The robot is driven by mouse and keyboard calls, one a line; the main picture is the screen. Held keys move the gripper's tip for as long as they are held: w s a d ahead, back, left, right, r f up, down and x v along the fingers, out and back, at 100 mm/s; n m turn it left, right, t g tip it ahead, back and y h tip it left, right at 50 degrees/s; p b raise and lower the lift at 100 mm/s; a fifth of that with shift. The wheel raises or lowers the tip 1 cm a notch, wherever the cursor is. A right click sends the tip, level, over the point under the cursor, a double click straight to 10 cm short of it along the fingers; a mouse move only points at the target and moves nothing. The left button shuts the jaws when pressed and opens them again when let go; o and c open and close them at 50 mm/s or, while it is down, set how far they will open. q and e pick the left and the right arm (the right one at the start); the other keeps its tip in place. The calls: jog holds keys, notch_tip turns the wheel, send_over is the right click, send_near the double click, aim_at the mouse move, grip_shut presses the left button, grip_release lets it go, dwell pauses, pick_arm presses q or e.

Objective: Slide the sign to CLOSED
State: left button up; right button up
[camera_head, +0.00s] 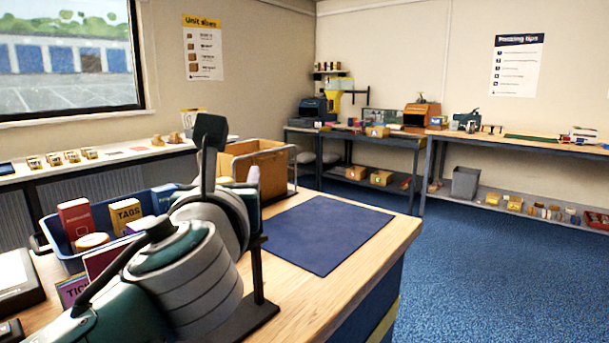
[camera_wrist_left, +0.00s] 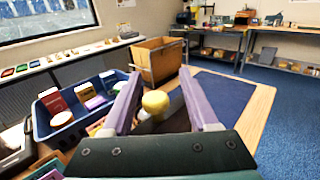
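In the left wrist view, the purple fingers of my left gripper (camera_wrist_left: 159,74) are spread apart. A round yellow knob (camera_wrist_left: 155,102) shows between them, with clear space on both sides, so nothing is gripped. I cannot tell how far below the fingertips the knob is. In the head view, my left arm covers the near part of the counter, and only a bit of a purple finger shows. A black upright post on a flat base (camera_head: 259,280) stands beside the arm; it may belong to the sign. No OPEN or CLOSED lettering is visible. My right gripper is not in view.
A blue basket (camera_head: 57,243) with boxes, one marked TAGS, stands left of my arm. A wooden bin (camera_head: 270,172) is behind. A dark blue mat (camera_head: 318,233) lies bare on the counter (camera_head: 400,238) to the right. Workbenches line the far wall.

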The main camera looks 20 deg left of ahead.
pick_arm(q)
jog(key=v, duration=1)
